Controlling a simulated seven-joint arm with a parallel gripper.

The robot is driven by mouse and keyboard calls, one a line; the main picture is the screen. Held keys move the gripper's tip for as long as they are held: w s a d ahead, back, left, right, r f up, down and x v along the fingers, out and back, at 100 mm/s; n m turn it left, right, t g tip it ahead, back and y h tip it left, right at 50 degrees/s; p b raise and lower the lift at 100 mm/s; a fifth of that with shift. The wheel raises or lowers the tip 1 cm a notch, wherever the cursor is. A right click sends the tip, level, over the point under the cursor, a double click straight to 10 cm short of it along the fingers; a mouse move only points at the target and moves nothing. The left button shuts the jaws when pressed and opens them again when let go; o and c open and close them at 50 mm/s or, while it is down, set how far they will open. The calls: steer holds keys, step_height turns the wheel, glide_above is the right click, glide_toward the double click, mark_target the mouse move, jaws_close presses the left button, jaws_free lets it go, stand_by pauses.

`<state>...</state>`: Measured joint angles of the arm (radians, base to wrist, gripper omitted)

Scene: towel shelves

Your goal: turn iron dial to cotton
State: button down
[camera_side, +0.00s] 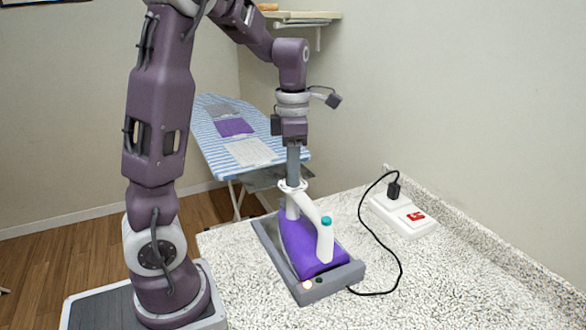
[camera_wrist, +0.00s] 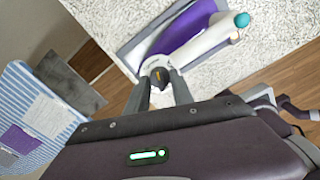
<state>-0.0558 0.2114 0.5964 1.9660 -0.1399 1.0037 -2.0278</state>
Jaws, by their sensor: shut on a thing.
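A purple and white iron (camera_side: 298,237) stands on a grey base (camera_side: 270,247) on the speckled counter, its white handle sloping down to a teal knob (camera_side: 326,221). In the wrist view the iron (camera_wrist: 190,45) lies beyond my fingers, with the teal knob (camera_wrist: 242,19) at the far end. A small dark round dial with a yellowish mark (camera_wrist: 158,74) sits at the near end of the handle. My gripper (camera_side: 292,180) points straight down over that end. In the wrist view my gripper (camera_wrist: 161,78) is shut on the dial. The dial's setting is too small to read.
A black cord (camera_side: 399,260) loops from the base to a white power strip (camera_side: 410,220) with a red switch. A striped ironing board (camera_side: 207,135) with folded cloths stands behind. A wall shelf (camera_side: 308,16) is above. The counter's right side is clear.

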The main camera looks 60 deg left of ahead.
steer(key=shift+n, duration=2.2)
steer(key=c, duration=1.1)
jaws_free()
step_height(320, 180, up, 7)
steer(key=shift+r, duration=0.1)
